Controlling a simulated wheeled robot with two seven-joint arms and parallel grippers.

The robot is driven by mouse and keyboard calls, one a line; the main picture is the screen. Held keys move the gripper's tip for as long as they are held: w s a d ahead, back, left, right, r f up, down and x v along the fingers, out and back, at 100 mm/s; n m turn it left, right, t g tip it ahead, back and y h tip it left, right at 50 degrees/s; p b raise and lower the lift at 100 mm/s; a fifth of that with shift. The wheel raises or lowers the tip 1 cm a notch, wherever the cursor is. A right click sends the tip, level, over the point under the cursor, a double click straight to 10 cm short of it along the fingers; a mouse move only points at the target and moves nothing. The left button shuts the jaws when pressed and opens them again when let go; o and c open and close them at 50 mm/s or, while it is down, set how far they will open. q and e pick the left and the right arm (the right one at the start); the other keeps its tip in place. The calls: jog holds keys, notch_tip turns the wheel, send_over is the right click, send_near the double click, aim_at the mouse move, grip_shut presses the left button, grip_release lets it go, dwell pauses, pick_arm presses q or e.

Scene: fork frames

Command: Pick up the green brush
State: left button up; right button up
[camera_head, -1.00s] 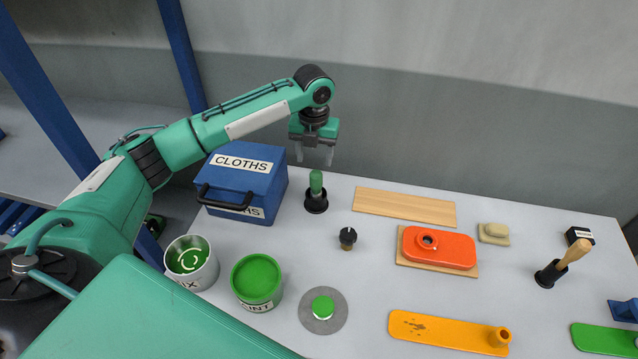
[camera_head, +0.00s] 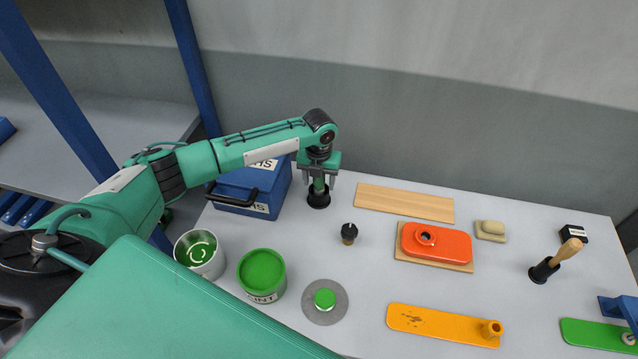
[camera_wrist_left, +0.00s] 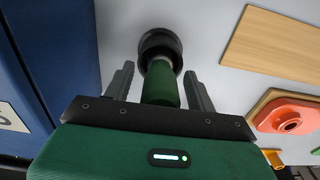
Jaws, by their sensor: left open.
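The green brush (camera_head: 319,186) stands upright in a round black holder (camera_head: 318,199) near the back of the table, just right of the blue box. My left gripper (camera_head: 319,182) is directly over it, pointing down, with its fingers on either side of the brush's upper part. In the left wrist view the green handle (camera_wrist_left: 161,86) lies between the two open fingers (camera_wrist_left: 160,88), with a visible gap on each side. The black holder (camera_wrist_left: 160,45) shows beyond it. My right gripper is not in view.
The blue cloths box (camera_head: 232,195) stands close on the left. A wooden board (camera_head: 404,202) lies to the right, with a small black knob (camera_head: 349,233) in front. A grey mixing pot (camera_head: 199,254) and a green paint tin (camera_head: 262,275) stand nearer.

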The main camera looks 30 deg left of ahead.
pick_arm(q)
jog(key=c, duration=1.1)
jog(key=shift+r, duration=0.15)
jog(key=shift+r+b, duration=0.3)
jog(key=shift+r, duration=0.3)
jog(key=shift+r+b, duration=2.2)
jog(key=shift+r, duration=7.15)
